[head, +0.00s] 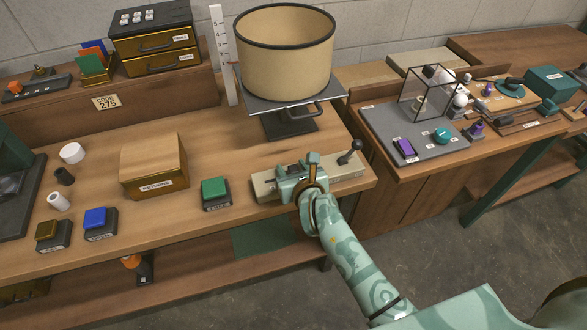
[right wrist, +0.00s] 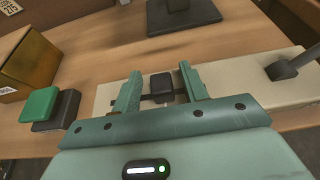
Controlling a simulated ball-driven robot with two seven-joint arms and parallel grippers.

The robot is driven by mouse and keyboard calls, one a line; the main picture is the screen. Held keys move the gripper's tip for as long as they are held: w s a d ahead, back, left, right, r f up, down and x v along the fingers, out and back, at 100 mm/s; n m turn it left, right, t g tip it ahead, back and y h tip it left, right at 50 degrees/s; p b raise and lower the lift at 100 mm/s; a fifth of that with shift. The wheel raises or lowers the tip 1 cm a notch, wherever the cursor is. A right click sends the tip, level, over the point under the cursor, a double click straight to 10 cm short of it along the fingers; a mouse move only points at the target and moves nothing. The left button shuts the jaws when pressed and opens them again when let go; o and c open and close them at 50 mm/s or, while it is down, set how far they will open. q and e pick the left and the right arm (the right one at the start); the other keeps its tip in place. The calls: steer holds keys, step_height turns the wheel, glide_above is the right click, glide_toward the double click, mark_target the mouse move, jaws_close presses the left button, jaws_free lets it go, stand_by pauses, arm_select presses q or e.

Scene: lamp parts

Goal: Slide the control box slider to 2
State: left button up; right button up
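The control box (head: 345,178) is a long beige box near the front right edge of the wooden bench. In the right wrist view it is the pale block (right wrist: 235,82) behind my fingers. Its slider shows there as a dark square knob (right wrist: 161,83) on a dark slot. My right gripper (head: 298,166) is over the left part of the box. In the right wrist view my right gripper (right wrist: 159,74) is open, one finger on each side of the knob with gaps between. The scale numbers cannot be read. My left gripper is not in view.
A dark lever (head: 350,157) rises from the box's right end. A green button (head: 214,188) is left of the box, with a RETURNS box (head: 153,168) beyond it. A large drum (head: 286,55) on a scale stands behind. Bare bench lies between these.

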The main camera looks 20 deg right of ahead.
steer(key=p+v, duration=0.3)
steer(key=v, duration=1.3)
steer(key=shift+r, duration=0.15)
steer(key=shift+s, duration=0.15)
steer(key=s+d+f+n+g, duration=0.1)
steer(key=s+f+n, duration=0.3)
steer(key=f+n, duration=0.45)
steer(key=s+d+f+n+g+y, duration=0.1)
steer(key=s+f+n+g, duration=0.15)
steer(key=f+n, duration=0.65)
steer(key=s+d+f+n, duration=0.1)
steer(key=s+f+n, duration=0.3)
steer(key=f+n, duration=0.45)
steer(key=s+d+f+n+g, duration=0.2)
steer(key=s+f+n+g, duration=0.1)
steer(key=s, duration=0.5)
steer(key=s+d+f+n+g+h, duration=0.1)
steer(key=s+d+f+n+g, duration=0.2)
steer(key=s+f+n, duration=0.3)
steer(key=s+d+f+n+g, duration=0.3)
steer(key=s+f, duration=0.3)
steer(key=s, duration=0.6)
steer(key=shift+d+n, duration=0.2)
steer(key=shift+n, duration=0.5)
